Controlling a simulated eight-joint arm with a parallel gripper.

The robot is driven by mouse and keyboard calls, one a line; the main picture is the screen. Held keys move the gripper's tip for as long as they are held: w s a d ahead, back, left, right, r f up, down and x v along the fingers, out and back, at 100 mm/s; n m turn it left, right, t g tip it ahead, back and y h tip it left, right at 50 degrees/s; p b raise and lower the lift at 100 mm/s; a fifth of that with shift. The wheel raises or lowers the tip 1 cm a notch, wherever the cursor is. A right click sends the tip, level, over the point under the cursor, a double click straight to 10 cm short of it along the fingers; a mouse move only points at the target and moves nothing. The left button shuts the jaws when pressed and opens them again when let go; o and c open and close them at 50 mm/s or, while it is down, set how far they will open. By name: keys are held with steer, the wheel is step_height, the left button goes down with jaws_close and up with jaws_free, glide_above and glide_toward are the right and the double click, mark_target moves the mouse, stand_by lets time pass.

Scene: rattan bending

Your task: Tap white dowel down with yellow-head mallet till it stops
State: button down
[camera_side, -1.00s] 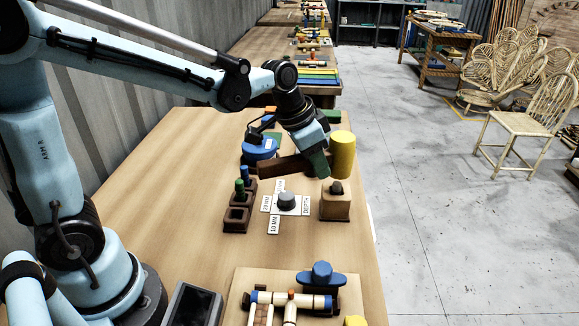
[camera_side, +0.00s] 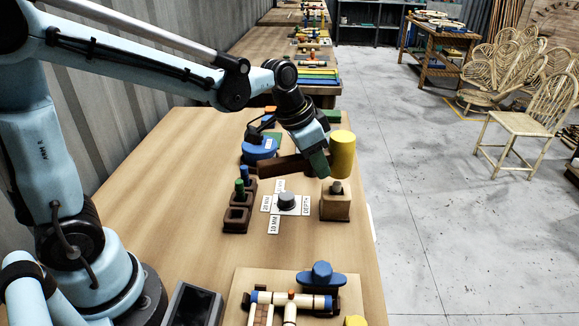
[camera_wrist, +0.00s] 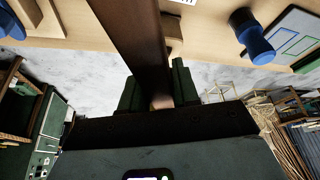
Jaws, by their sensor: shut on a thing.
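My gripper (camera_side: 319,163) is shut on the brown handle (camera_side: 280,166) of the mallet. The mallet's yellow head (camera_side: 342,155) is in the air above and slightly right of a light wooden block (camera_side: 335,210). A short greyish peg (camera_side: 336,187) stands upright out of the block's top, apart from the head. It looks grey in shade, so I cannot tell if it is the white dowel. In the wrist view the handle (camera_wrist: 138,45) runs between my green gripper fingers (camera_wrist: 158,92). The mallet's head is not clearly visible there.
A brown rack (camera_side: 237,219) holds green and blue pegs. A board (camera_side: 240,290) with a rattan frame lies in front. The table's right edge is close to the block.

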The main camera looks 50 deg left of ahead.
step_height(320, 180, down, 3)
steer(key=shift+f, duration=0.1)
steer(key=shift+r, duration=1.85)
steer(key=shift+r, duration=2.5)
